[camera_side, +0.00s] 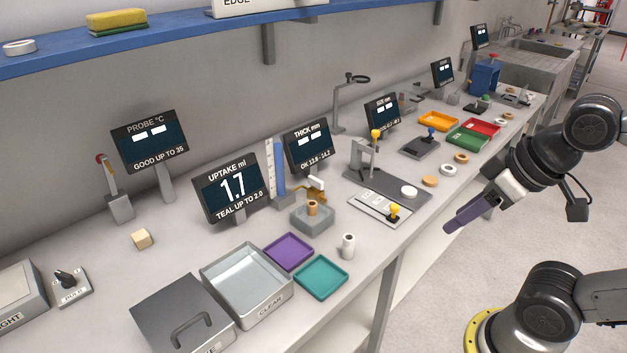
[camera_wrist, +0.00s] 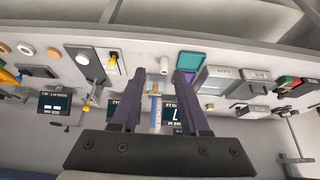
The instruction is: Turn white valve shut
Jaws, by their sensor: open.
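The white valve handle (camera_side: 317,183) sits on a brass tap beside the tall blue-and-white scaled column (camera_side: 275,175). Below the tap is a grey box (camera_side: 312,217) with a small tan cylinder (camera_side: 312,207) on it. My gripper (camera_side: 450,228) has purple fingers and hangs off the bench's front edge, right of the valve and well apart from it. In the wrist view, my gripper (camera_wrist: 160,74) is open with nothing between its fingertips. The column shows between the fingers farther off; the handle is too small there to make out its angle.
The uptake display (camera_side: 232,189) reads 1.7, with "TEAL UP TO 2.0" below it. A white cylinder (camera_side: 347,246), a teal tray (camera_side: 321,278) and a purple tray (camera_side: 288,252) stand in front of the tap. A grey press stand (camera_side: 366,160) stands right of it.

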